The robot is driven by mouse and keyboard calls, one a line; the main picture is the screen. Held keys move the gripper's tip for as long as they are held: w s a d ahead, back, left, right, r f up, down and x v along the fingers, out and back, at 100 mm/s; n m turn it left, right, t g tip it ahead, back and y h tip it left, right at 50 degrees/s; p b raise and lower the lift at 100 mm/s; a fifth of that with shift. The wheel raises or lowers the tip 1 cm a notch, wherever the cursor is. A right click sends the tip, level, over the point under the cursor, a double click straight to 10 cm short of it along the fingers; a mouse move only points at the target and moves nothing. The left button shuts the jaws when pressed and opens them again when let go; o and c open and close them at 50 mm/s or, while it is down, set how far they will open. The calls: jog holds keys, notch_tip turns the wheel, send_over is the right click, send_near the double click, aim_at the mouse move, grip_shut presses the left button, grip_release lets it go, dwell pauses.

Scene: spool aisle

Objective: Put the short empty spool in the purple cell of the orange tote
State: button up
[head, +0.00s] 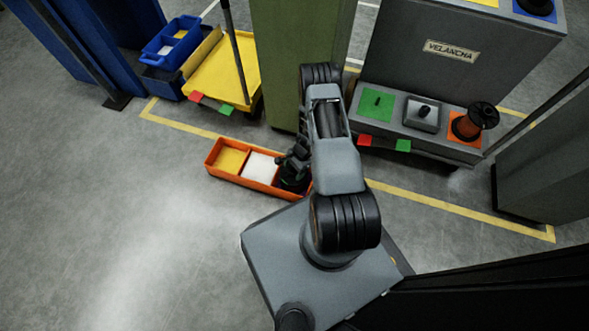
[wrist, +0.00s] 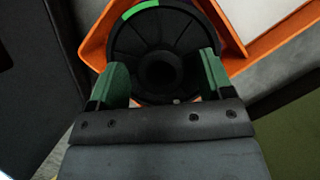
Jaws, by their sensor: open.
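The orange tote (head: 238,181) lies on the floor in the head view, with a yellow cell, a white cell and a right-hand cell mostly covered by my gripper (head: 292,172). In the wrist view a black spool (wrist: 128,40) with no visible winding sits within the right-hand end of the orange tote (wrist: 238,52). A sliver of purple (wrist: 187,3) shows beside its flange. My gripper (wrist: 163,65) is open, its green fingers on either side of the spool's hub. Whether they touch the hub, and the spool's height, I cannot tell.
A grey machine (head: 455,60) at the right carries a green pad (head: 376,104), a grey block (head: 421,114) and an orange-brown spool (head: 470,122). A green post (head: 285,60) stands behind the tote. A yellow cart (head: 222,68) is at upper left. Floor left of the tote is clear.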

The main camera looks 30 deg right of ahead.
jog(key=s+p+v, duration=0.1)
jog(key=p+v, duration=0.4)
jog(key=v, duration=0.7)
jog(key=w+a+r+n+h, duration=0.1)
jog(key=w+a+r+n, duration=0.2)
jog(key=r, duration=0.8)
jog(key=w+a+r+n+h, duration=0.1)
jog(key=a+r+n, duration=0.25)
jog(key=r, duration=0.85)
jog(key=s+a+r+n+t+h, duration=0.1)
jog(key=s+a+r+n, duration=0.2)
jog(key=s+r+n, duration=0.2)
jog(key=s+a+r+n+t+h, duration=0.1)
jog(key=s+a+r+n+t, duration=0.1)
jog(key=s+r, duration=0.6)
jog(key=shift+s+a+r+n, duration=0.25)
jog(key=shift+a+r+n, duration=0.3)
jog(key=shift+r+n, duration=1.2)
jog(key=shift+r+m, duration=0.4)
jog(key=shift+r, duration=0.05)
